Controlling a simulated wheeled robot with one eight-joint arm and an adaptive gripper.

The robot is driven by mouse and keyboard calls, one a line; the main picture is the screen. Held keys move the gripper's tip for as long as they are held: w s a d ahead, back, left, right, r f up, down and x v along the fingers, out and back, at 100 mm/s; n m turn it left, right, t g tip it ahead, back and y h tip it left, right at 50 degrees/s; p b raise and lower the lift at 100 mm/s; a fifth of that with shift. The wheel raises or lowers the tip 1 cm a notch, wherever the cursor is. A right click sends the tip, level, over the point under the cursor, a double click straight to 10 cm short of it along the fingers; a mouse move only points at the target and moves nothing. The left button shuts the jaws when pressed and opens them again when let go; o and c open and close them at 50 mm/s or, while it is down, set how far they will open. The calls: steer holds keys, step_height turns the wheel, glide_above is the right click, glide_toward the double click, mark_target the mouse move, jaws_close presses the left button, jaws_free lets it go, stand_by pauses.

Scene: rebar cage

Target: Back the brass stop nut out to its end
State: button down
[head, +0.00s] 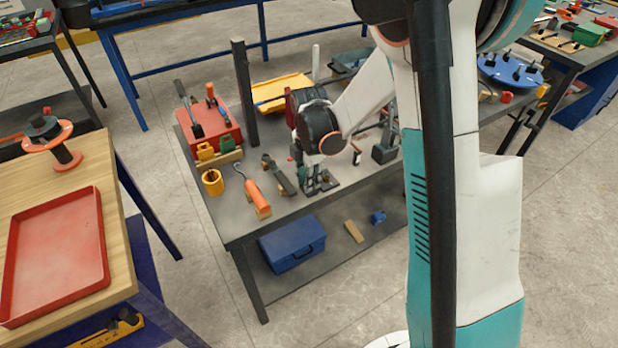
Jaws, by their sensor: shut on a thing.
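My gripper (316,183) points down at a dark flat fixture plate (331,183) on the grey workbench (225,222). My arm reaches over the bench from the right. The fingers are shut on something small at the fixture. The brass stop nut cannot be made out in the head view; it is hidden by the fingers or too small to see.
A dark bar tool (279,176) and an orange-handled hook tool (257,197) lie just left of my gripper. A blue toolbox (292,246) sits on the lower shelf.

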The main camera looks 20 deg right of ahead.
stand_by(0.4)
steer(key=c, duration=1.4)
jaws_free()
steer(key=shift+o, duration=0.2)
step_height(320, 180, up, 12)
